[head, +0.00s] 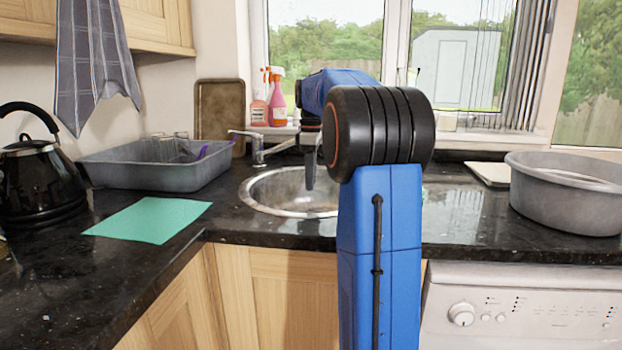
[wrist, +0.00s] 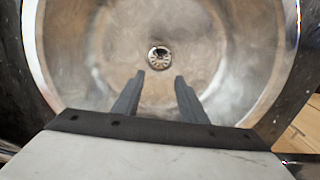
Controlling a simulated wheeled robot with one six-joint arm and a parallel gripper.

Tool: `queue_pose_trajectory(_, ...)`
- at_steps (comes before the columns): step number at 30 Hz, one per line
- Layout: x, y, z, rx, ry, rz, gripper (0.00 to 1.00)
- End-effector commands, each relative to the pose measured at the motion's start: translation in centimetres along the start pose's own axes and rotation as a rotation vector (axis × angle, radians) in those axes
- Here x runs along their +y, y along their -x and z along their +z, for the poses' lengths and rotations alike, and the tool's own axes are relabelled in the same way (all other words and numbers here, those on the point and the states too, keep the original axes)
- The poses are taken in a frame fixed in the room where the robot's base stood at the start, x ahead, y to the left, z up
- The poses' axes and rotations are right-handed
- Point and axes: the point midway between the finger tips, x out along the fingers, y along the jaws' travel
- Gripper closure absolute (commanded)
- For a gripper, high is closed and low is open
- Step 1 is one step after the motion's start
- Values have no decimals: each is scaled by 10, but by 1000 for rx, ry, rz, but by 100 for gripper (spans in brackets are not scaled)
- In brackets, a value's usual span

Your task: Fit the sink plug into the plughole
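The round steel sink (head: 262,205) is set in the dark worktop, partly behind my blue arm. The wrist view looks down into its bowl (wrist: 95,70). The plughole (wrist: 159,58) is a small round drain with a slotted grate at the bottom of the bowl. My gripper (wrist: 159,78) points down into the sink, its two dark fingers apart with nothing seen between them. In the wrist view the plughole shows just beyond the gap between the fingertips. In the head view the gripper (head: 310,172) hangs over the bowl. I cannot make out a sink plug in either view.
The tap (head: 258,146) stands at the sink's back left. A grey washing-up bowl (head: 155,172), a green cloth (head: 150,220) and a black kettle (head: 40,180) are to the left. A grey tub (head: 565,205) is at the right. Spray bottles (head: 277,100) stand on the sill.

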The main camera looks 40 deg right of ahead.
Motion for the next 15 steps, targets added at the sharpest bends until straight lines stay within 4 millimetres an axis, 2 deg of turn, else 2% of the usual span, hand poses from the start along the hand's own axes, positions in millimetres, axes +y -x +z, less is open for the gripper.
queue_pose_trajectory(11, 0, 1, 0, 0, 0, 0, 62)
queue_pose_trajectory(15, 1, 13, 0, 1, 0, 2, 62)
